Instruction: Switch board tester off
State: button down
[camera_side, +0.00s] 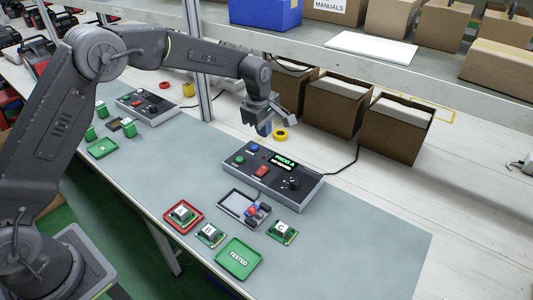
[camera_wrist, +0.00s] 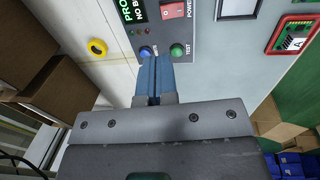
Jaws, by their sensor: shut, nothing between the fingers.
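The board tester (camera_side: 300,195) is a dark grey box on the bench mat. Its screen (camera_side: 284,162) is lit and reads "PROG A" in green. A red power switch (camera_side: 261,171), a green button (camera_side: 239,160), a blue button (camera_side: 254,148) and a black knob (camera_side: 292,183) sit on its top. The wrist view shows the power switch (camera_wrist: 172,9), the blue button (camera_wrist: 146,51) and the green TEST button (camera_wrist: 177,50). My gripper (camera_side: 264,131) is shut and empty, above the tester's back left side. Its blue fingertips (camera_wrist: 153,62) appear between the blue and green buttons.
A board fixture (camera_side: 232,198) stands in front of the tester. Boards (camera_side: 210,235) (camera_side: 281,232), a red tray (camera_side: 169,214) and a green TESTED tray (camera_side: 239,274) lie nearby. A second, similar device (camera_side: 140,94) stands at left. Boxes (camera_side: 330,105) stand behind; a shelf (camera_side: 300,40) runs above.

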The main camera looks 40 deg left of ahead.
aim_at(266, 170)
jog(key=f, duration=0.4)
jog(key=w+f, duration=0.1)
jog(key=f, duration=0.4)
jog(key=w+f, duration=0.1)
jog(key=f, duration=0.3)
jog(key=shift+f, duration=0.3)
jog(key=shift+f, duration=0.25)
jog(key=shift+s+r, duration=0.35)
jog(key=shift+s, duration=0.35)
jog(key=shift+r, duration=0.1)
notch_tip(266, 170, up, 14)
jog(key=w, duration=0.2)
